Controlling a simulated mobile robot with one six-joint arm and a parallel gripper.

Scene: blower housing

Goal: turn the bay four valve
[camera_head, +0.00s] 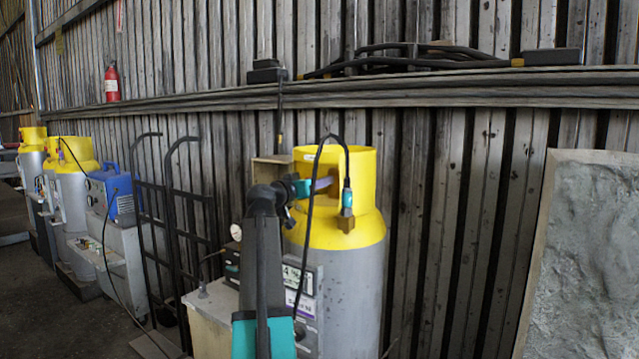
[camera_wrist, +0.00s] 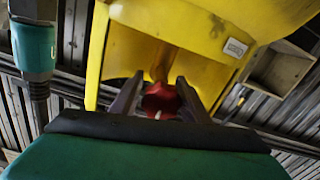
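The valve is a red knob (camera_wrist: 162,101) on a stem inside the opening of a yellow tank collar (camera_wrist: 135,52). In the head view, the collar (camera_head: 361,176) tops a grey cylinder (camera_head: 362,285) right of centre; the knob cannot be made out there. My gripper (camera_wrist: 160,82) has its two dark fingers apart, one on each side of the knob. Its fingers (camera_head: 323,184) reach into the collar from the left in the head view. I cannot tell whether either finger touches the knob. The knob's lower part is hidden behind the gripper body.
A black hose with a teal-banded fitting (camera_head: 347,200) hangs over the collar. A grey instrument box (camera_head: 302,280) stands before the cylinder. A black hand truck (camera_head: 172,230) and more yellow-topped cylinders (camera_head: 75,185) are at left; a framed grey panel (camera_head: 585,260) is at right.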

